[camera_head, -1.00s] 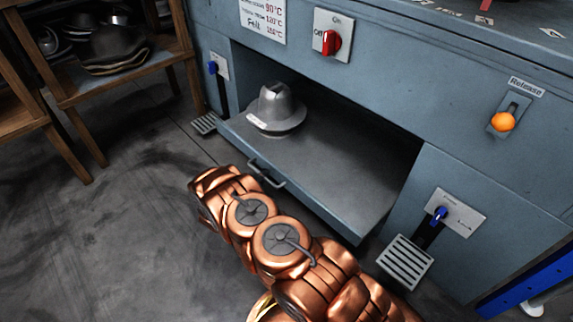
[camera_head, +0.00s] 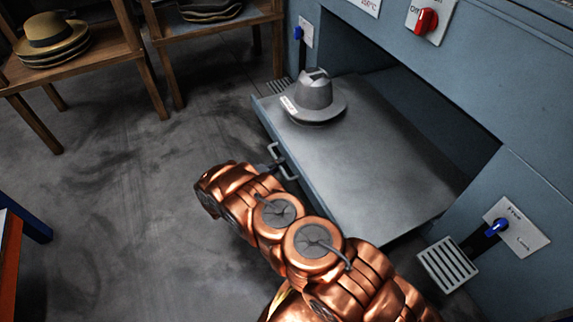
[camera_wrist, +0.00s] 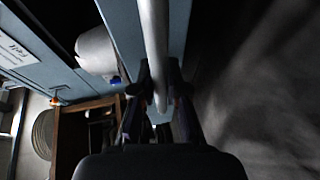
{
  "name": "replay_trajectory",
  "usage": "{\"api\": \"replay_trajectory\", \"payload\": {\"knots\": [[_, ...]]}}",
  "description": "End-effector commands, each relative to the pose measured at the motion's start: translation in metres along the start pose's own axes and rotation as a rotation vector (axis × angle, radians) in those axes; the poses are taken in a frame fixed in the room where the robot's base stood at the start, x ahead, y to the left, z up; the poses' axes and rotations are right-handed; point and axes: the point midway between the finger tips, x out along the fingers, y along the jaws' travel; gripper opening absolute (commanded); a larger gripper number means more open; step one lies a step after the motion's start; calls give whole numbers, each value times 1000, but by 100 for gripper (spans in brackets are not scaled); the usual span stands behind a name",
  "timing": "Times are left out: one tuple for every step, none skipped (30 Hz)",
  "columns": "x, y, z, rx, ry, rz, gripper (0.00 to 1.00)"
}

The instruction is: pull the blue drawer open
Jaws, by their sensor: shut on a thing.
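The blue drawer (camera_head: 292,165) stands pulled out from the blue-grey press, with its flat grey inside showing. A grey hat (camera_head: 316,97) with a white label sits on it near the far left corner. The metal drawer handle (camera_head: 284,160) is on its front face, and shows as a pale bar in the wrist view (camera_wrist: 154,45). My gripper (camera_wrist: 160,88) is shut on the handle, with its dark fingers on both sides of the bar. In the head view my copper arm reaches to the handle, and only a little of the gripper (camera_head: 270,166) shows there.
Wooden shelves with hats (camera_head: 50,40) stand at the back left. A pedal (camera_head: 447,264) and blue switch (camera_head: 501,225) are at the press's right side. A red knob (camera_head: 427,20) is above. The dark floor (camera_head: 130,200) left of the drawer is clear.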

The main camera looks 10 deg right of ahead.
Motion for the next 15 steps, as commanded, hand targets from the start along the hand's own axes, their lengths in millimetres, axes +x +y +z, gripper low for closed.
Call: {"api": "replay_trajectory", "payload": {"knots": [[-2,-1,-2,0,3,-1,0],[-3,-1,-3,0,4,-1,0],[-5,-2,-4,0,5,-1,0],[-5,-2,-5,-1,6,-1,0],[-5,-2,-5,-1,6,-1,0],[-6,-2,-5,-1,7,-1,0],[-6,-2,-6,-1,8,-1,0],[-7,-2,-6,-1,8,-1,0],[-7,-2,-6,-1,9,-1,0],[-7,-2,-6,-1,9,-1,0],[-7,-2,-6,-2,10,-1,0],[-7,-2,-6,-2,10,-1,0],[-7,-2,-6,-1,10,-1,0],[-7,-2,-6,-2,10,-1,16],[-7,-2,-6,-1,9,-1,20]]}}
